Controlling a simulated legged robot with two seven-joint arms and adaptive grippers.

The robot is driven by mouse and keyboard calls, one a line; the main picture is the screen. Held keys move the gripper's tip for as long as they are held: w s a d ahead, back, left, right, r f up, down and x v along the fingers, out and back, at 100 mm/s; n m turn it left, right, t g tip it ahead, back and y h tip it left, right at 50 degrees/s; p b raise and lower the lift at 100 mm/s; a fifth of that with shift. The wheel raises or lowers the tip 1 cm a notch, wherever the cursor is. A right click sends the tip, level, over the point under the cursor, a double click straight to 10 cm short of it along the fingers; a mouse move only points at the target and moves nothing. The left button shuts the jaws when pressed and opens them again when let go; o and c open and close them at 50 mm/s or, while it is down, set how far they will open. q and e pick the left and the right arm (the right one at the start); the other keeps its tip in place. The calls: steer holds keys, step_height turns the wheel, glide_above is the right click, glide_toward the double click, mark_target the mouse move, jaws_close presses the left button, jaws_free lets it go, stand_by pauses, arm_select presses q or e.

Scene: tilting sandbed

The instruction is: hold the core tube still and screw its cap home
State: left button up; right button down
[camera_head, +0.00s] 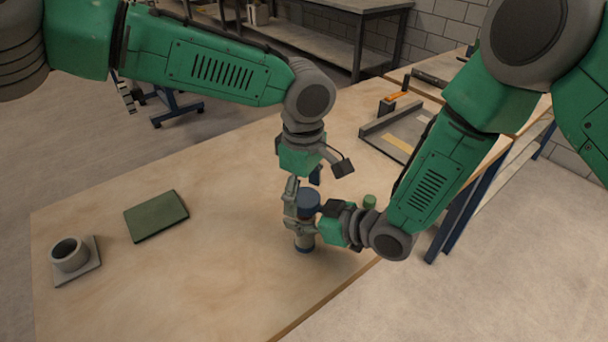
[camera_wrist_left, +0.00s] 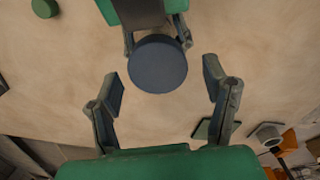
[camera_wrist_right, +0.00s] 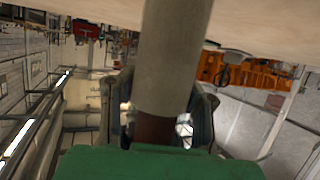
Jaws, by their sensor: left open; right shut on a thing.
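The core tube (camera_head: 304,238) is a grey cylinder standing upright near the table's front edge, with a dark band at its foot. The dark blue round cap (camera_head: 308,201) sits on its top; whether it is fully seated cannot be told. In the left wrist view the cap (camera_wrist_left: 157,64) is a dark disc. My left gripper (camera_wrist_left: 164,88) is open above it, fingers apart, with the cap toward the far side of the gap and no visible grip. My right gripper (camera_head: 312,226) is shut on the tube from the right. The right wrist view shows the tube (camera_wrist_right: 172,60) between its fingers.
A green pad (camera_head: 156,216) and a grey cup (camera_head: 69,254) on a square plate lie at the left. A small green cylinder (camera_head: 369,201) stands behind my right wrist. A shallow grey tray (camera_head: 372,133) lies at the back right. The middle left of the table is clear.

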arm_select(q)
steer(key=shift+f, duration=0.85)
steer(key=shift+c, duration=0.4)
steer(key=c, duration=1.2)
steer(key=o, duration=1.3)
steer(key=shift+o, duration=0.2)
steer(key=shift+r, duration=2.3)
